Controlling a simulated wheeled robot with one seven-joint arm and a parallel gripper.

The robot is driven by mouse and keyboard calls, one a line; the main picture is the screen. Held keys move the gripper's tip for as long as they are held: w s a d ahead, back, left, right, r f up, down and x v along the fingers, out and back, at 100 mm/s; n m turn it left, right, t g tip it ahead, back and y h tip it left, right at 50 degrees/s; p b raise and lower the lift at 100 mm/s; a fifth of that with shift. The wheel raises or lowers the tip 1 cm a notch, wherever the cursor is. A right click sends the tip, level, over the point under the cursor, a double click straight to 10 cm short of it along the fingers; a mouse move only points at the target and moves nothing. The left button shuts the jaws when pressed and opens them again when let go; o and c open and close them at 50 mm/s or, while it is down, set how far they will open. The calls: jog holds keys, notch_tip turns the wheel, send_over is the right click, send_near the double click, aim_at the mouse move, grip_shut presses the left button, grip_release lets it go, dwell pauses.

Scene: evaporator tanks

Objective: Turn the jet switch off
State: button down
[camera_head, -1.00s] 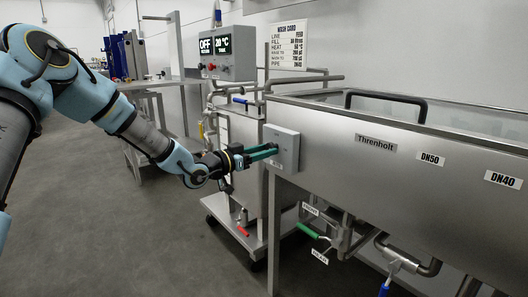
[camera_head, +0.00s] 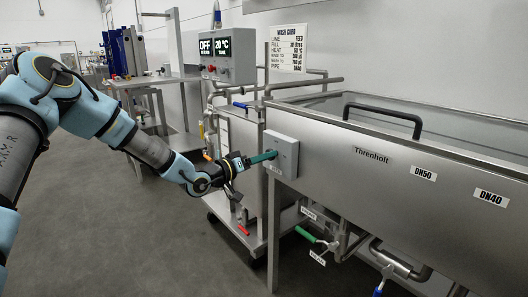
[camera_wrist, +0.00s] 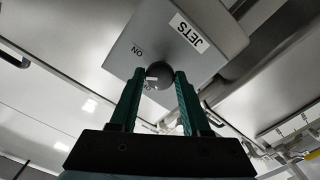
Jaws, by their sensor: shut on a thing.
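The jet switch is a grey box (camera_head: 283,153) at the left corner of the steel tank. In the wrist view the box (camera_wrist: 180,38) bears a white JETS label (camera_wrist: 190,30) and the word ON, seen upside down. Its dark round knob (camera_wrist: 159,73) sits between the green fingertips of my gripper (camera_wrist: 159,80). My gripper (camera_head: 274,155) is shut on the knob. A small pale mark shows on the knob's near side. More lettering beside the knob is partly hidden, and I cannot tell exactly which way the knob points.
The Threnholt tank (camera_head: 420,210) with a black handle (camera_head: 383,115) fills the right. A control panel (camera_head: 229,55) reading OFF and 20 °C stands behind on a wheeled cart. Pipes and a green-handled valve (camera_head: 306,235) lie below the tank. Floor at the left is clear.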

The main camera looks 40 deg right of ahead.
jog(key=n+p, duration=0.3)
jog(key=n, duration=0.8)
dwell(0.5)
jog(key=shift+c, duration=2)
grip_release()
jog(key=a, duration=1.1)
jog(key=shift+w, duration=0.25)
